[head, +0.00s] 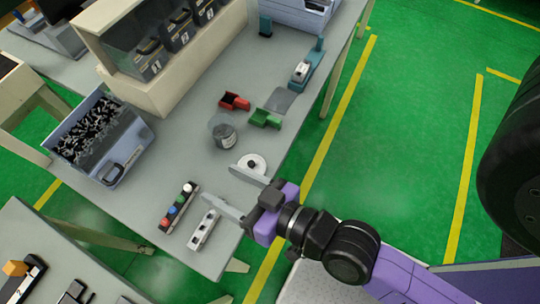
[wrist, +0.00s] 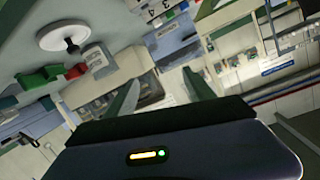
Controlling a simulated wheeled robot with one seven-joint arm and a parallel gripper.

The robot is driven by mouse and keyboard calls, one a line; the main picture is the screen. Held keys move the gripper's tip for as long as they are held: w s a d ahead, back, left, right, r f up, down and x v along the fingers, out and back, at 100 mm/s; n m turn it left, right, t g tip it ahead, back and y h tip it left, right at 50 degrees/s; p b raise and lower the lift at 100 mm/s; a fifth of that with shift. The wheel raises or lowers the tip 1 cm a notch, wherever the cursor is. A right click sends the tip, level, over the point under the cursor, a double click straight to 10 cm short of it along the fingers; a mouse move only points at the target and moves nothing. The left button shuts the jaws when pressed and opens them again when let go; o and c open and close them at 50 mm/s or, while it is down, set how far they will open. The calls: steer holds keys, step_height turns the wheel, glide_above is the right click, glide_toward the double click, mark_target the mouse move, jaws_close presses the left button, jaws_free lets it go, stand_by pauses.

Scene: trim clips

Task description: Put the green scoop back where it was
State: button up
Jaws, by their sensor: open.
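The green scoop (head: 264,119) lies on the grey table near its right edge, beside a flat grey pad (head: 281,100). It also shows at the left of the wrist view (wrist: 38,77). A red scoop (head: 234,102) lies just left of and behind it in the head view. My gripper (head: 217,183) is open and empty, its two fingers apart over the front part of the table. It is nearer the front than the green scoop and not touching it. In the wrist view the fingers (wrist: 160,77) have nothing between them.
A button strip (head: 178,207) and white block (head: 204,230) lie in front.

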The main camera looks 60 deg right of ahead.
steer(key=s+d+n, duration=0.3)
steer(key=s+d, duration=0.2)
steer(key=s, duration=0.8)
steer(key=shift+s+r+g+y, duration=0.15)
steer(key=shift+r+g+y, duration=0.15)
stand_by(0.4)
